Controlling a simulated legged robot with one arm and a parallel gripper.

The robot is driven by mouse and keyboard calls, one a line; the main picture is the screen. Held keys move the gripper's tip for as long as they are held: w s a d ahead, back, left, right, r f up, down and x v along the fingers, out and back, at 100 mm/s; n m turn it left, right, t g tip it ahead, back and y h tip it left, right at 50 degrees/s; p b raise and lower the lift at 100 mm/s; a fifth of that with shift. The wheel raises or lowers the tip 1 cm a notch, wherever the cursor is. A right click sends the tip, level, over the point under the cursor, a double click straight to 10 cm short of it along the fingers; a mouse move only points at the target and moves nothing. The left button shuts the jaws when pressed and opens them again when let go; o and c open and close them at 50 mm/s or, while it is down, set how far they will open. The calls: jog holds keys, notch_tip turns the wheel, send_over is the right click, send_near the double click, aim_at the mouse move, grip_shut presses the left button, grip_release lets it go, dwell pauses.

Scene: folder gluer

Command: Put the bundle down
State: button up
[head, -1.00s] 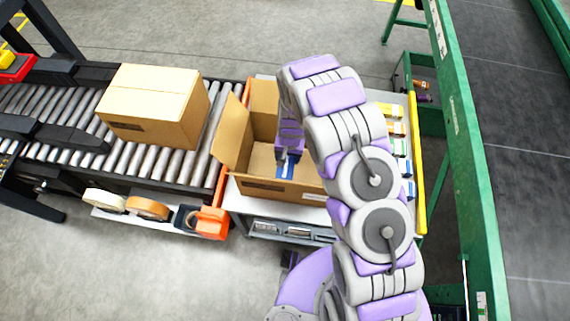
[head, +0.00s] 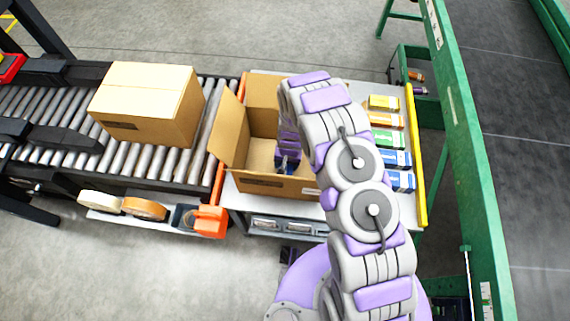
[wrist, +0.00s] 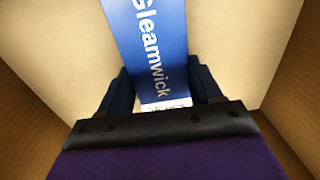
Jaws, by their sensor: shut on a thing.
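The bundle (wrist: 158,45) is blue and white with "Gleamwick" printed on it, seen in the wrist view. My gripper (wrist: 165,90) is shut on it, one dark finger at each side. Both are inside an open cardboard box (head: 262,186), whose inner walls and floor surround the bundle in the wrist view. In the head view my gripper (head: 287,163) points down into the box and the bundle is mostly hidden. I cannot tell whether the bundle touches the box floor.
A closed carton (head: 150,104) sits on the roller conveyor (head: 60,137) at left. Several coloured packs (head: 392,139) stand in a row on the table at right, beside a yellow rail (head: 417,160). A raised box flap (head: 229,125) stands left of my gripper.

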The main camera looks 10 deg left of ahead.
jog(key=o, duration=1.1)
jog(key=shift+d+r, duration=0.15)
jog(key=shift+d, duration=1)
jog(key=shift+o, duration=0.8)
jog(key=shift+a, duration=1.2)
jog(key=r, duration=0.1)
jog(key=d+r, duration=0.1)
jog(key=d+r+p, duration=0.1)
jog(key=r, duration=0.1)
jog(key=shift+w+r, duration=0.1)
notch_tip(320, 180, up, 7)
jog(key=a+p, duration=0.1)
notch_tip(320, 180, up, 15)
send_over(288, 165)
jog(key=s+d, duration=0.1)
jog(key=d, duration=0.6)
jog(key=s+d+r+g, duration=0.1)
jog(key=s+d+r, duration=0.3)
jog(key=r, duration=0.3)
jog(key=s+d+r, duration=0.4)
jog(key=r, duration=0.2)
jog(key=s+d+r, duration=0.4)
jog(key=s+r, duration=0.1)
jog(key=s, duration=0.6)
jog(key=s+d+r, duration=0.4)
jog(key=s+r, duration=0.2)
jog(key=s, duration=0.4)
jog(key=shift+s+m+g+h, duration=0.3)
jog(key=shift+s+g, duration=0.05)
jog(key=shift+g, duration=0.05)
